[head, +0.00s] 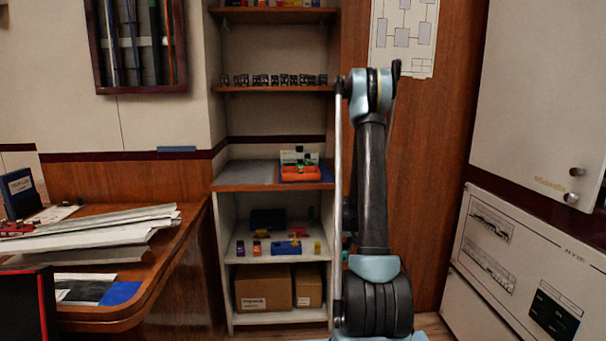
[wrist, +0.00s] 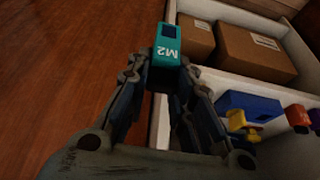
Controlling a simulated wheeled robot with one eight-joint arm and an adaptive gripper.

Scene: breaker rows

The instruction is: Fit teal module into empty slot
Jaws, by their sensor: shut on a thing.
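The teal module (wrist: 167,48), marked "M2", is in my gripper (wrist: 163,80) in the wrist view. The fingers are shut on its near end and its far end sticks out beyond the tips. It is beside the white edge of the low shelf unit, over the brown wood floor. In the head view my arm stands in front of the wood panel and hides most of the gripper; only a small teal patch shows beside the arm. I cannot make out an empty slot in either view.
The shelf unit (head: 225,205) holds cardboard boxes (head: 264,293), and small coloured modules with blue holders (head: 287,247) above them. An orange and blue tray (head: 299,172) sits on the counter. A desk (head: 170,265) with long grey strips is at left; a white cabinet (head: 530,265) is at right.

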